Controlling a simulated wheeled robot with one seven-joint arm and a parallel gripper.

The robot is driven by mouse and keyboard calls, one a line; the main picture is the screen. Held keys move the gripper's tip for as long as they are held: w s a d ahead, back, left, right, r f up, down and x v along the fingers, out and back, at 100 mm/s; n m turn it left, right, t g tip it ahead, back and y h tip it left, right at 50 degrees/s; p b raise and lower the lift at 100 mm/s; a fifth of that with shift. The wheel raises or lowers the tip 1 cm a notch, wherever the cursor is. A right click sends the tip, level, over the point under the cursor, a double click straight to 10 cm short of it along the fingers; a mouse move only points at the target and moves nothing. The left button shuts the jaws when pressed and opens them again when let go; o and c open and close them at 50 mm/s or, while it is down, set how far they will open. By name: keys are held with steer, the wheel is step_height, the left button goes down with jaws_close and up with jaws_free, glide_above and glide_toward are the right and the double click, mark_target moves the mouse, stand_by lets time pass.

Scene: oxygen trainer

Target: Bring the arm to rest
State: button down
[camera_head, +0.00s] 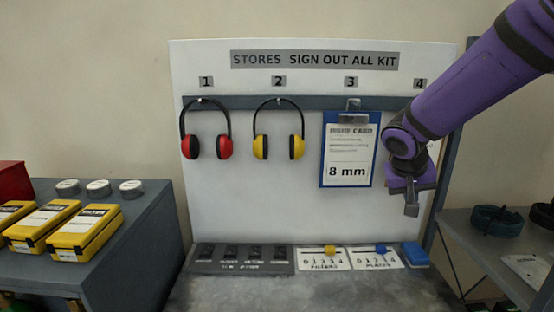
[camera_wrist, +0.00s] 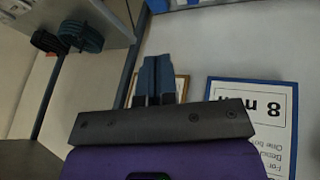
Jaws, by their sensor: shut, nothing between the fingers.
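My gripper (camera_head: 411,206) hangs from my purple arm at the right of the board in the head view, in front of the board's right part near hook 4. Its fingers are shut and empty. In the wrist view my gripper (camera_wrist: 153,82) shows its two fingertips together. The blue job card (camera_head: 349,150) reading "8 mm" hangs just left of my gripper at hook 3, apart from it. The card also shows upside down in the wrist view (camera_wrist: 262,120). What hangs at hook 4 is mostly hidden behind my arm.
Red ear defenders (camera_head: 206,148) hang at hook 1 and yellow ones (camera_head: 278,146) at hook 2. Counter trays (camera_head: 322,259) and a blue block (camera_head: 414,255) lie on the grey shelf below. Yellow cases (camera_head: 85,232) stand on the left bench. A shelf (camera_head: 480,230) with coils is at right.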

steer(key=s+r+n+y, duration=0.1)
steer(key=s+r, duration=0.4)
steer(key=s, duration=0.7)
steer(key=s+r+n+t+y, duration=0.1)
steer(key=s+r+y, duration=0.2)
steer(key=s, duration=1)
steer(key=shift+s+d+r+t, duration=0.15)
steer(key=shift+s+r+t, duration=0.15)
steer(key=shift+r, duration=0.55)
stand_by(0.7)
